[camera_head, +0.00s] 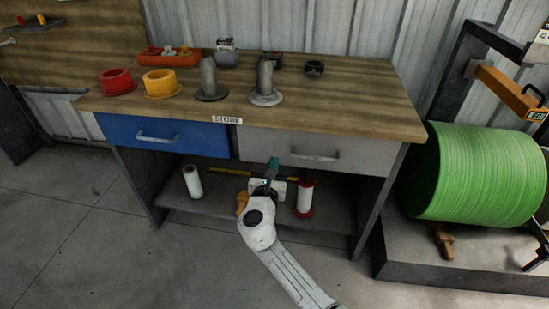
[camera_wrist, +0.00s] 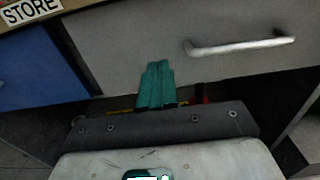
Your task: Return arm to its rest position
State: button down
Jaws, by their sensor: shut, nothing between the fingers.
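My gripper (camera_head: 272,165) is in front of the workbench, just below its top, near the lower left part of the grey drawer (camera_head: 290,147). In the wrist view its green fingers (camera_wrist: 155,84) are together with nothing between them, in front of the grey drawer face. The grey drawer's handle (camera_wrist: 240,45) is to the right of the fingers and apart from them. My white arm reaches up from the bottom of the head view.
The workbench (camera_head: 340,85) carries red and yellow rings, grey flanged cores and an orange tray (camera_head: 174,58). The blue drawer (camera_head: 165,135) is at left. Rolls (camera_head: 192,181) stand on the lower shelf. A large green roll (camera_head: 480,175) is at right. Floor at left is clear.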

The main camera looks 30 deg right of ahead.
jog(key=p+v, duration=0.1)
jog(key=v, duration=0.6)
jog(key=s+d+f+m+g, duration=0.3)
jog(key=s+d+m+g, duration=0.15)
jog(key=s+m, duration=0.35)
jog(key=s+d+f+m+g, duration=0.4)
jog(key=s+d+m, duration=0.2)
jog(key=s+m, duration=0.15)
jog(key=s+a+f+m+g+y, duration=0.1)
jog(key=s+f+m+g+y, duration=0.15)
jog(key=s+m, duration=0.4)
jog(key=s+f+m+g+y, duration=0.1)
jog(key=s+f+m+y, duration=0.25)
jog(key=s, duration=0.65)
jog(key=s+a+r+m+g+y+p, duration=0.1)
jog(key=s+a+r+m+g+y, duration=0.25)
jog(key=s, duration=0.55)
notch_tip(320, 180, up, 15)
jog(key=a+t+p, duration=0.1)
jog(key=t+p, duration=0.1)
jog(key=p, duration=1.4)
jog(key=shift+w+y, duration=0.35)
jog(key=shift+y, duration=0.1)
